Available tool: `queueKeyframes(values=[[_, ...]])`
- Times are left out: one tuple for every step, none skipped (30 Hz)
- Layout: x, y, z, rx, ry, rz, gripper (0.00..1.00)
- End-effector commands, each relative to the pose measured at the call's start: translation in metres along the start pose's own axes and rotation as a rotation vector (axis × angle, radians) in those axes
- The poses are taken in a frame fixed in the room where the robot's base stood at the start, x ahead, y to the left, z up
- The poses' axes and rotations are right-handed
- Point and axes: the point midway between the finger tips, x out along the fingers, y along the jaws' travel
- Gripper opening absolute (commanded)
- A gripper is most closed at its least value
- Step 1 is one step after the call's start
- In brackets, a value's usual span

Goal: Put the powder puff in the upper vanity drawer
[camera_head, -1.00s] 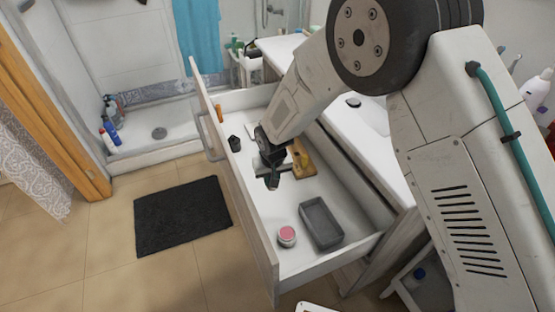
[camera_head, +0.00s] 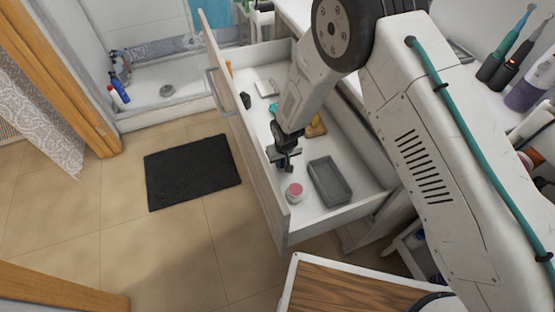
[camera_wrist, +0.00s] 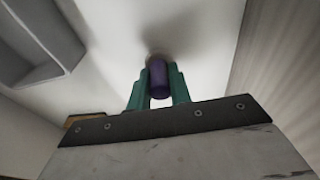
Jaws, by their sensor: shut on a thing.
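The upper vanity drawer (camera_head: 245,140) is pulled wide open, with several things on its white floor. My gripper (camera_head: 288,166) is inside or just above the drawer, near its front wall. In the wrist view my green fingers (camera_wrist: 158,88) are shut on a purple, rounded cylindrical thing (camera_wrist: 159,80), with the pale drawer floor beyond it. I cannot tell whether this is the powder puff; its far end is hard to make out. The head view barely shows it.
A round pink-topped jar (camera_head: 295,192) and a grey tray (camera_head: 329,180) lie at the drawer's near end. A dark small item (camera_head: 246,100), a pale box (camera_head: 266,88) and a wooden piece (camera_head: 317,130) lie farther back. A wood-topped surface (camera_head: 350,290) stands in front.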

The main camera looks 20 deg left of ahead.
Motion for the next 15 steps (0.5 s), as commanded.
queueKeyframes(values=[[-0.0007,-0.0003,-0.0005,0.000,0.001,0.000,0.00],[-0.0007,-0.0005,-0.0005,0.000,0.001,0.000,0.00],[-0.0007,-0.0006,-0.0004,0.000,0.001,0.000,0.00],[-0.0005,-0.0007,-0.0004,-0.001,0.000,0.000,0.00],[0.0000,-0.0009,-0.0002,-0.001,0.000,0.000,0.00],[0.0012,-0.0010,0.0000,-0.001,0.000,0.000,0.00],[0.0023,-0.0011,0.0003,-0.001,-0.001,0.000,0.00],[0.0022,-0.0012,0.0002,-0.001,0.000,0.000,0.26],[0.0019,-0.0013,0.0002,-0.001,0.000,0.000,0.37],[0.0019,-0.0014,0.0002,-0.001,0.000,0.000,0.42],[0.0019,-0.0015,0.0002,-0.001,0.000,0.000,0.42],[0.0019,-0.0015,0.0002,-0.001,0.000,0.000,0.42],[0.0019,-0.0015,0.0001,-0.001,0.000,0.000,0.42],[0.0018,-0.0016,0.0001,-0.001,0.000,0.000,0.42],[0.0018,-0.0016,0.0001,-0.001,0.000,0.000,0.42]])
